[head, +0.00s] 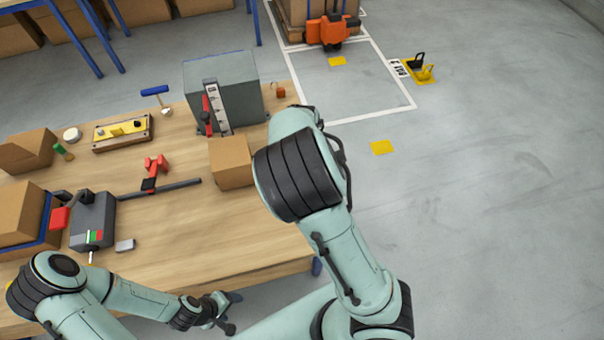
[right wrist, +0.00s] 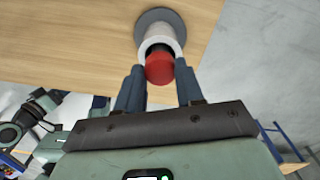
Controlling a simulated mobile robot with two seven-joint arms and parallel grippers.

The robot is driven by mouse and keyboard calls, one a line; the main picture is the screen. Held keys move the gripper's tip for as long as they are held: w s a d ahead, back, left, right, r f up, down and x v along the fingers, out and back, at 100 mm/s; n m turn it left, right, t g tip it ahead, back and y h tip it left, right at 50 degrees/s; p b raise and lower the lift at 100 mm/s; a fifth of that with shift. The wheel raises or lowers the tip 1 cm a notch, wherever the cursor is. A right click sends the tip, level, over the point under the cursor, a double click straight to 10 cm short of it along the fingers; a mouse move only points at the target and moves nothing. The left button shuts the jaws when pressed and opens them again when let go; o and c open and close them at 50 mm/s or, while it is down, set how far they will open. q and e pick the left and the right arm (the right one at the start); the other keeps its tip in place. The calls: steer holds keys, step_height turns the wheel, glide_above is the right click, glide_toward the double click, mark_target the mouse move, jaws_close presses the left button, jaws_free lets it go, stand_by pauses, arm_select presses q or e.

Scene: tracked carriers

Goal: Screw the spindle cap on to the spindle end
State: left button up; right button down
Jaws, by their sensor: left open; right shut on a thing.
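In the right wrist view, a red cap (right wrist: 160,68) sits between the fingertips of my right gripper (right wrist: 158,76), which is shut on it. Just beyond it is a pale spindle end (right wrist: 158,34) with a dark opening and a grey round flange (right wrist: 152,14) against the wooden surface. The cap overlaps the opening in this view; I cannot tell whether they touch. In the head view my right arm hides its gripper, the cap and the spindle end. My left gripper (head: 222,311) is open and empty by the table's front edge.
The wooden table (head: 230,225) holds a cardboard box (head: 231,163), a grey cabinet (head: 240,85), a grey device (head: 93,222) with a long bar, and a yellow fixture (head: 122,131). The table's front middle is clear. Open floor (head: 490,220) lies to the right.

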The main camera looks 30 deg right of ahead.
steer(key=m, duration=0.5)
steer(key=shift+d+m, duration=0.1)
steer(key=shift+m, duration=0.2)
steer(key=m, duration=0.4)
steer(key=c, duration=0.7)
jaws_free()
